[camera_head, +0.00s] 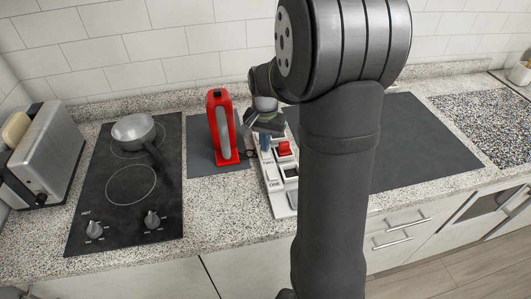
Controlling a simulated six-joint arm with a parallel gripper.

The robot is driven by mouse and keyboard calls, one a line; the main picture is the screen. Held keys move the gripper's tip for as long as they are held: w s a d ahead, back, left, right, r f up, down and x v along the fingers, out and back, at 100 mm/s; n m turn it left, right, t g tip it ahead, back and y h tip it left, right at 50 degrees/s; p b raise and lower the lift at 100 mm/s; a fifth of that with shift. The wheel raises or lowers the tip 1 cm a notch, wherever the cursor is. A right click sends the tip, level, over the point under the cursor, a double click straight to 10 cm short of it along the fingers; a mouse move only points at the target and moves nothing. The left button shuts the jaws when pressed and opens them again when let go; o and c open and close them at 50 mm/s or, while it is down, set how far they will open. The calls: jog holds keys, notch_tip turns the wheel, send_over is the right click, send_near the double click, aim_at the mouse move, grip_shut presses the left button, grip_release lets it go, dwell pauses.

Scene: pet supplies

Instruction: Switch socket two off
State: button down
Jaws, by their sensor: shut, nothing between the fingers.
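A white power strip (276,200) lies on the counter, running away from the front edge. Small labels that seem to read ONE and TWO (267,162) show on its left side, with ONE nearer the front. A red switch (284,149) stands out on its right side, around the level of TWO. A switch with a dark frame (291,171) lies nearer the front. My gripper (265,143) is shut and empty, pointing down over the far part of the strip. It hides that end, and I cannot tell whether it touches.
A red and grey upright object (222,128) stands close left of the strip on a dark mat (199,150). Further left are a black hob (88,212) with a metal pan (134,129) and a toaster (50,155). My arm covers the counter just right of the strip.

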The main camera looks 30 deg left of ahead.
jog(key=shift+f, duration=0.25)
jog(key=shift+r, duration=3.55)
notch_tip(320, 180, down, 7)
jog(key=shift+f, duration=0.1)
jog(key=shift+r, duration=0.25)
